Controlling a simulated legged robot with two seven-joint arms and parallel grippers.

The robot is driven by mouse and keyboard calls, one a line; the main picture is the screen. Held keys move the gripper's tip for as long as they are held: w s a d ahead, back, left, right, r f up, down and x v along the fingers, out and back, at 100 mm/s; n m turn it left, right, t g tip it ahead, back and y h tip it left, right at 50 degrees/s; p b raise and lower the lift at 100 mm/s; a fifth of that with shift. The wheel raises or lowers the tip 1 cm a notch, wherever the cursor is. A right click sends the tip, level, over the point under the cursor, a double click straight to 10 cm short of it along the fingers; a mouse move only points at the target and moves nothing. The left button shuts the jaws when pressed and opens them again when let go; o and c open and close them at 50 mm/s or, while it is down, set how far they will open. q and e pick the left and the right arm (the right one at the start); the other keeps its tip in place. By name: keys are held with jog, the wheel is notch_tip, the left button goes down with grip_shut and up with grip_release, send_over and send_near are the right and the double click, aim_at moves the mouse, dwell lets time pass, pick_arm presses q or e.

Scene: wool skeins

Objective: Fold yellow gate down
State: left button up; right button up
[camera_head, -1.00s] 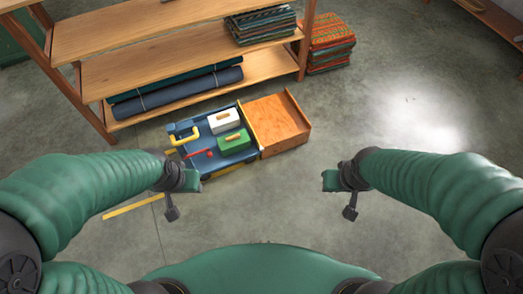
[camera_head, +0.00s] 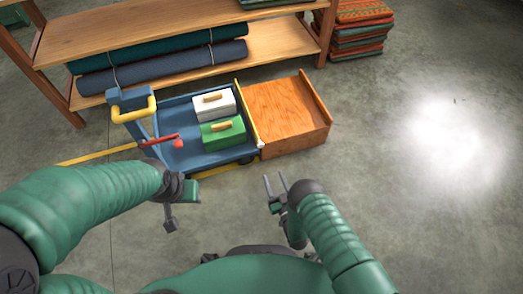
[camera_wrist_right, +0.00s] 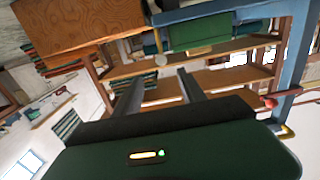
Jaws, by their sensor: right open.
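The yellow gate (camera_head: 249,115) is a thin upright strip along the right edge of the blue cart (camera_head: 185,155), beside the wooden ramp or box (camera_head: 287,112). A pale knob (camera_head: 260,144) is at its near end; a pale round knob also shows in the right wrist view (camera_wrist_right: 160,60). My right gripper (camera_head: 275,177) is open and empty, just in front of the cart's near right corner, apart from the gate. Its two fingers (camera_wrist_right: 160,80) show with nothing between them. My left gripper (camera_head: 190,186) is left of it, its fingers unclear.
A white case (camera_head: 214,105) and a green case (camera_head: 222,134) sit on the cart. A red lever (camera_head: 165,141) and a yellow handle (camera_head: 134,112) are at its left. A shelf (camera_head: 180,40) with rolled cloth stands behind. The floor at right is clear.

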jog(key=b+x, duration=0.9)
jog(key=x, duration=0.7)
jog(key=shift+f, duration=0.1)
jog(key=shift+w+a+r, duration=0.1)
jog(key=shift+w+r, duration=0.1)
jog(key=shift+w, duration=0.05)
grip_shut()
jog(key=shift+s, duration=0.1)
dwell(0.4)
